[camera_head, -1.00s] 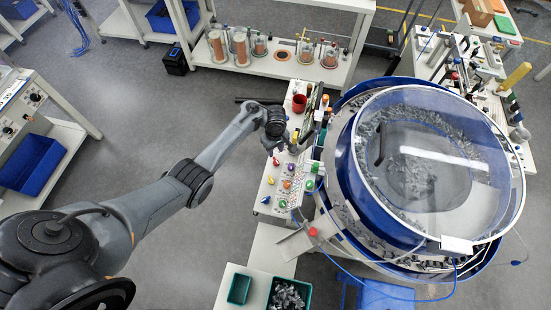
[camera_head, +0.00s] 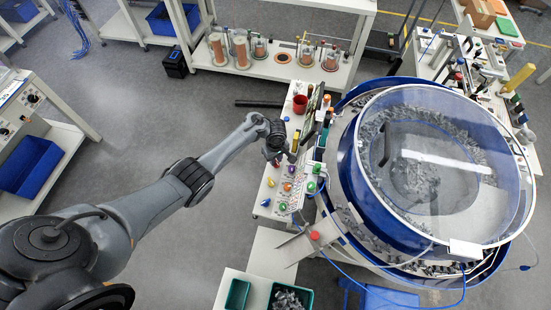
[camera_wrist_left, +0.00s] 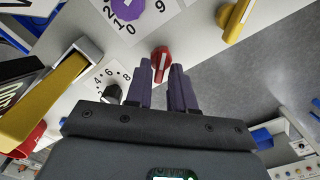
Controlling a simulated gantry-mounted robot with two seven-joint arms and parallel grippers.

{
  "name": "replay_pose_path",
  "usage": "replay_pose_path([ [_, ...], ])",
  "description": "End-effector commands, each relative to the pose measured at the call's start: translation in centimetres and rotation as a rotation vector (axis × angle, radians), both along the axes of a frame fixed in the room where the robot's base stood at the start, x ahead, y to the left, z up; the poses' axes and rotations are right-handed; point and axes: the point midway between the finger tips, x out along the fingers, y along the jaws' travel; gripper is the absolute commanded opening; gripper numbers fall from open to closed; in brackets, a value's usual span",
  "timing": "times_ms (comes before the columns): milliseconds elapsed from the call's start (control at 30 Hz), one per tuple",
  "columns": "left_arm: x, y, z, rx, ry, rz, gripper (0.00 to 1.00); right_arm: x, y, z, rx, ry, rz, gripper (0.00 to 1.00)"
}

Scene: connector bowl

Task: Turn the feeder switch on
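No label in view marks the feeder switch. In the left wrist view a red knob (camera_wrist_left: 161,58) with a pale line on it sits at the tips of my left gripper (camera_wrist_left: 161,70). The two dark fingers stand on either side with a narrow gap between them; contact with the knob is not clear. In the head view my left gripper (camera_head: 287,153) is above the white control panel (camera_head: 262,206), near its colored knobs. A small red knob (camera_head: 276,161) shows there just below the gripper. My right gripper is not in view.
A black knob (camera_wrist_left: 112,92) with a number scale, a purple dial (camera_wrist_left: 127,9), a yellow handle (camera_wrist_left: 234,18) and a yellow bracket (camera_wrist_left: 50,95) surround the fingers. A large blue bowl feeder (camera_head: 350,185) stands right of the panel. Open floor lies left.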

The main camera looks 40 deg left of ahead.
Motion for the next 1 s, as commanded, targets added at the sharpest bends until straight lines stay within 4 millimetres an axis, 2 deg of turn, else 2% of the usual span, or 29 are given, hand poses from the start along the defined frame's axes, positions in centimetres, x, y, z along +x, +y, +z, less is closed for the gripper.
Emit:
replay_pose_path([
  [33, 0.0, 0.0, 0.0, 0.000, 0.000, 0.000, 0.15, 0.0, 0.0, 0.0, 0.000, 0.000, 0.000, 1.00],
  [133, 0.0, 0.0, 0.0, 0.000, 0.000, 0.000, 0.00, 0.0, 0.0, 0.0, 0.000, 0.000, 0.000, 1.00],
  [567, 0.0, 0.0, 0.1, -0.001, 0.001, -0.036, 0.00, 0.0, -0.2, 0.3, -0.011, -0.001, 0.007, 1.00],
  [767, 0.0, -0.1, 0.2, 0.001, 0.002, -0.137, 0.00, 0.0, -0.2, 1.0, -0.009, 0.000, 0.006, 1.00],
  [1000, 0.1, -0.1, 0.2, 0.000, 0.002, -0.338, 0.00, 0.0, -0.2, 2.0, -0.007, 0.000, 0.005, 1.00],
])
